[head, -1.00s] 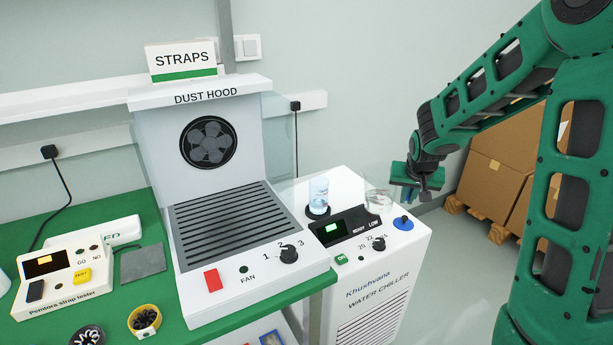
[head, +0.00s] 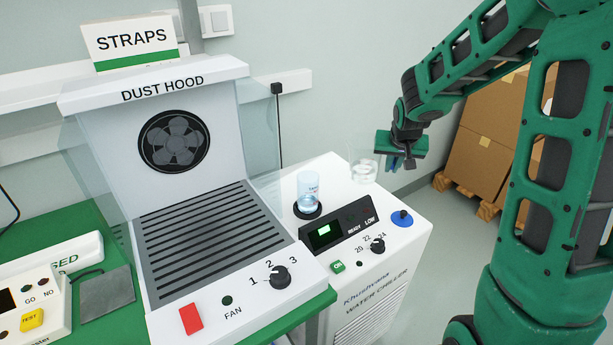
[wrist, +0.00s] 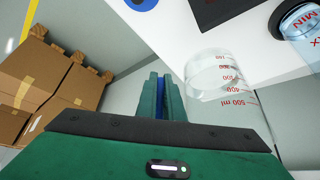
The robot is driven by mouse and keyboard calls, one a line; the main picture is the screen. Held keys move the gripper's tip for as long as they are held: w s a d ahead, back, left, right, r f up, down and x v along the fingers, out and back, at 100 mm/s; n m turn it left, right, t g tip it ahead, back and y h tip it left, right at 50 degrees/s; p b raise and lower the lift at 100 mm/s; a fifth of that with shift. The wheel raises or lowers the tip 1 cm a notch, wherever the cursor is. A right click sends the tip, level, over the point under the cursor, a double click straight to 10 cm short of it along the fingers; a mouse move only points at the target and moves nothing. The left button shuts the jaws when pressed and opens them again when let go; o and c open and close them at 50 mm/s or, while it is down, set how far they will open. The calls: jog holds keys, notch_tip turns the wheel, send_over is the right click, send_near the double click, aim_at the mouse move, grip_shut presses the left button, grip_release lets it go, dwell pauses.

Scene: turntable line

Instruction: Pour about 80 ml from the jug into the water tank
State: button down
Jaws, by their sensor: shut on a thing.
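The jug (head: 364,170) is clear, with a red millilitre scale in the wrist view (wrist: 217,92). It looks upright, beside the back right corner of the chiller top in the head view, with clear liquid low in it. My gripper (head: 397,163) is shut on the jug's right side, and its fingers show in the wrist view (wrist: 164,92); the exact grip point is unclear. The water tank (head: 309,191) is a clear cylinder with bluish water, left of the jug and apart from it. Its MIN and MAX marks show in the wrist view (wrist: 302,22).
The tank stands on a black round base on the white water chiller (head: 383,262), behind a display (head: 340,228). The dust hood (head: 180,180) stands left.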

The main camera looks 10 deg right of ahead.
jog(key=w+a+f+n+g+y, duration=0.1)
jog(key=w+a+f+n+y, duration=0.1)
jog(key=w+a+n, duration=0.3)
jog(key=w+a+f+n+y, duration=0.2)
jog(key=w+a+n, duration=0.3)
jog(key=w, duration=0.5)
jog(key=w+a+f+n+g+y, duration=0.1)
jog(key=w+a+f+n+y, duration=0.2)
jog(key=w+a+n, duration=0.3)
jog(key=shift+w+a+g+y, duration=0.2)
jog(key=shift+w+g+y, duration=0.1)
jog(key=shift+w, duration=0.9)
jog(key=shift+w+a+f+n+g+y, duration=0.15)
jog(key=shift+w+f+n+g, duration=0.15)
jog(key=shift+n, duration=0.35)
jog(key=shift+w+a+f+n+g+y, duration=0.15)
jog(key=shift+w+f+n+g, duration=0.15)
jog(key=shift+n, duration=0.35)
